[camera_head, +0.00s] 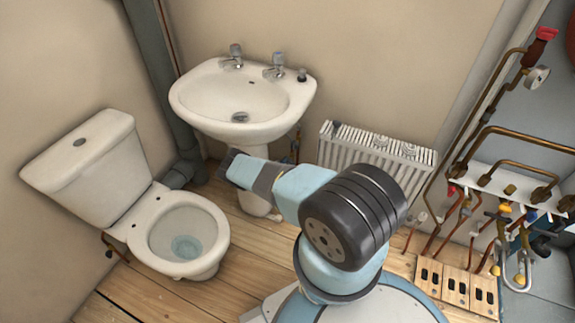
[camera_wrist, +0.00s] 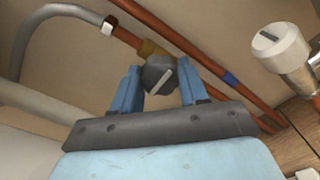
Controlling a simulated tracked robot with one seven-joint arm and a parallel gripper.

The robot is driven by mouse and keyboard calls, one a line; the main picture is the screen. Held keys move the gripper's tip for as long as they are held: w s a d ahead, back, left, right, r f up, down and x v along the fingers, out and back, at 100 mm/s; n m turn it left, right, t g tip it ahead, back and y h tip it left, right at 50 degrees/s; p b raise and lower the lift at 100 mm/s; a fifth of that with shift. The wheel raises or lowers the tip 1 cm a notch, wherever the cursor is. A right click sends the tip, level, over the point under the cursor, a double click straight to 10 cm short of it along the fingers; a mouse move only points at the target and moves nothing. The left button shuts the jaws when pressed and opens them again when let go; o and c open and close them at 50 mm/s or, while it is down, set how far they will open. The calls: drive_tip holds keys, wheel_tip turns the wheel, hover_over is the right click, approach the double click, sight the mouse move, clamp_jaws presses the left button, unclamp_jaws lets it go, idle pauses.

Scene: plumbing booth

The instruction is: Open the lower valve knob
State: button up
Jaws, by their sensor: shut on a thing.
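A dark grey faceted valve knob (camera_wrist: 160,76) with a pale bar across its face sits on a copper pipe near a brass fitting (camera_wrist: 152,49) in the wrist view. My gripper (camera_wrist: 160,68) has one blue finger on each side of the knob and is shut on it. The pale bar lies slanted in the picture. In the head view my arm reaches left toward the area below the washbasin (camera_head: 243,138). The knob does not show there, and the fingertips cannot be made out.
A copper pipe (camera_wrist: 200,60) runs diagonally past the knob. A grey curved pipe (camera_wrist: 45,15) is at left, and a whitish cylindrical fitting (camera_wrist: 280,47) at right. The toilet (camera_head: 180,235), radiator (camera_head: 375,150) and pipe manifold (camera_head: 510,185) surround the arm. Some wooden floor is clear.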

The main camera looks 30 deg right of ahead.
drive_tip(key=shift+s+d+n, duration=0.1)
drive_tip(key=shift+d+n, duration=0.2)
drive_tip(key=shift+n, duration=0.9)
drive_tip(key=n, duration=0.6)
drive_tip(key=shift+d+r, duration=0.1)
drive_tip(key=n, duration=0.4)
drive_tip(key=shift+w+n, duration=0.2)
drive_tip(key=shift+n, duration=0.2)
drive_tip(key=shift+w+n, duration=0.1)
drive_tip(key=shift+n, duration=1.8)
drive_tip(key=shift+a, duration=0.2)
drive_tip(key=shift+w, duration=0.1)
